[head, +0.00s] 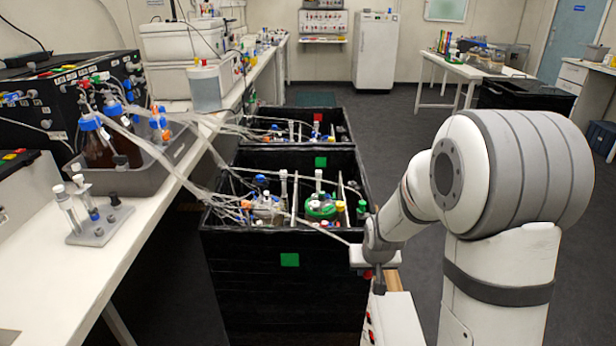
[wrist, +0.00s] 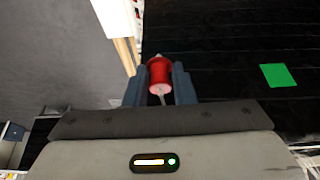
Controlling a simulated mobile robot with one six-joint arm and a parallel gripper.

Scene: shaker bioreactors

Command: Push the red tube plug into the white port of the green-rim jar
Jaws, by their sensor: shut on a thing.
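My gripper (head: 378,284) hangs outside the front right corner of the near black box in the head view. In the wrist view its two dark fingers (wrist: 160,80) are shut on the red tube plug (wrist: 159,72), with a pale tube end below it. A little of the red plug also shows in the head view (head: 368,274). The green-rim jar (head: 321,209) stands inside the near black box, left of and beyond my gripper. Several white-topped parts stand on and around it; I cannot tell which is the white port.
The near black box (head: 275,285) has high walls and a green square on its front, and holds bottles and tubes. A second black box (head: 330,102) stands behind it. A white bench (head: 105,255) runs along the left.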

